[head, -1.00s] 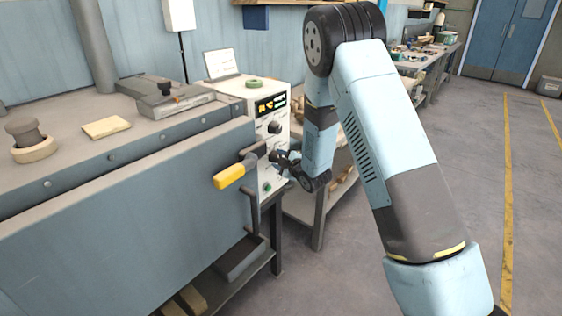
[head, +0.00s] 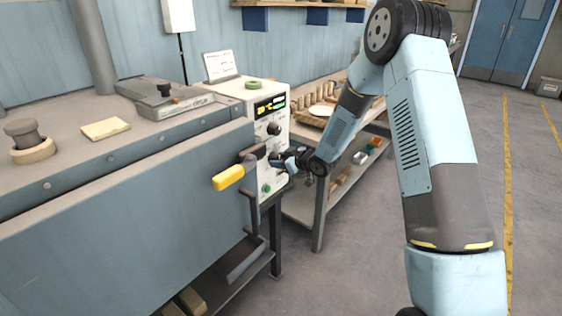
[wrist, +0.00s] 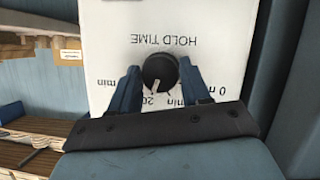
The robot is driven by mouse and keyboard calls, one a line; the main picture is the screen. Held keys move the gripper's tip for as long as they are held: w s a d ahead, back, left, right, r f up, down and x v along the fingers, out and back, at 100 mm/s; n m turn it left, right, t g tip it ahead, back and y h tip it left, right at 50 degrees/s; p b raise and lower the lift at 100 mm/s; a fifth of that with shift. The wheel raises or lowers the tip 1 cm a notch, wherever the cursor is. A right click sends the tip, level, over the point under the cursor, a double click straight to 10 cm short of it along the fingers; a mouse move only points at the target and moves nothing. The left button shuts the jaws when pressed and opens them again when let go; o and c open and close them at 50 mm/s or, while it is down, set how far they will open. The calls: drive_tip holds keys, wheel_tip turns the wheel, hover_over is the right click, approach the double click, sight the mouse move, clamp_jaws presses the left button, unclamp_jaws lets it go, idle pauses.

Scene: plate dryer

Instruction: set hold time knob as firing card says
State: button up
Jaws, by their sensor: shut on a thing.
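The hold time knob (wrist: 160,72) is a round black dial on a white panel, seen upside down in the wrist view. Its pale pointer line points down in that picture, close to the "20" mark. My gripper (wrist: 157,82) is shut on the knob, one blue finger on each side. In the head view my gripper (head: 286,162) is at the front of the white control box (head: 278,180), and hides the knob there. A white card (head: 220,66) stands behind the box; its writing is too small to read.
A yellow-handled lever (head: 229,177) sticks out left of my gripper. Another black knob (head: 274,128) and a lit display (head: 270,106) are above it, a green button (head: 266,188) below. A shelved bench (head: 318,200) stands to the right. Open floor lies farther right.

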drive_tip(key=shift+s+a+f, duration=0.15)
drive_tip(key=shift+a+f, duration=0.05)
idle(0.4)
drive_tip(key=o, duration=0.8)
drive_tip(key=shift+o, duration=1.1)
drive_tip(key=shift+d, duration=0.1)
drive_tip(key=shift+r, duration=0.15)
drive_tip(key=v, duration=1.3)
drive_tip(key=shift+d, duration=0.3)
